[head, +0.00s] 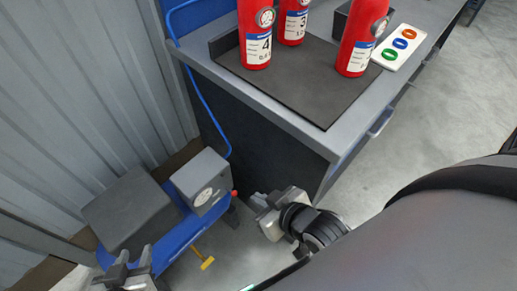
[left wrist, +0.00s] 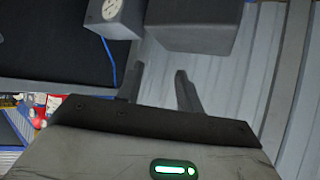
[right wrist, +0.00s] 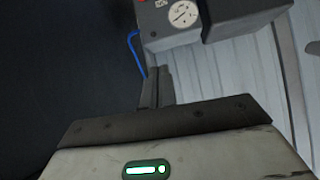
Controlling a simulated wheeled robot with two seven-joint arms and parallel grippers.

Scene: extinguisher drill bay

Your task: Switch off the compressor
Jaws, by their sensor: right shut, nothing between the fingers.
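The compressor stands at the lower left of the head view, with a blue body (head: 176,240), a dark grey block (head: 130,207) and a grey box with a round gauge (head: 201,181). A small red knob (head: 234,193) is on the box's right side. The gauge box also shows in the right wrist view (right wrist: 165,28) and left wrist view (left wrist: 116,18). My right gripper (head: 258,200) is shut and empty, just right of the red knob, apparently apart from it. My left gripper (head: 130,266) is open and empty at the compressor's near end.
A yellow T-shaped handle (head: 207,262) sits low beside the compressor. A blue hose (head: 205,105) runs up past the workbench (head: 255,98). Red extinguishers (head: 254,38) stand on its dark mat. A corrugated wall (head: 95,80) closes the left side.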

